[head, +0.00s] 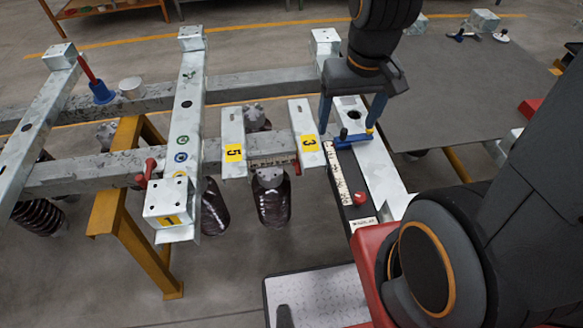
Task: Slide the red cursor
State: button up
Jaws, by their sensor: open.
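A black slider box (347,178) with a pale scale strip lies lengthwise on a metal beam, right of centre. A round red knob, which looks like the red cursor (360,198), sits near its front end. My gripper (350,115) points down over the far end of the box. A blue handle (352,138) with a small red part lies just below and in front of the fingers. Whether the fingers touch it, I cannot tell.
Metal beams carry yellow labels 5 (234,153) and 3 (309,141). A red lever (147,172) and a blue-based red stick (97,86) stand at left. A grey table (455,95) is at right. My arm covers the right foreground.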

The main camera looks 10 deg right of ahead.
aim_at(298, 172)
jog(key=u, duration=0.75)
jog(key=k, duration=1.3)
jog(key=z, duration=0.7)
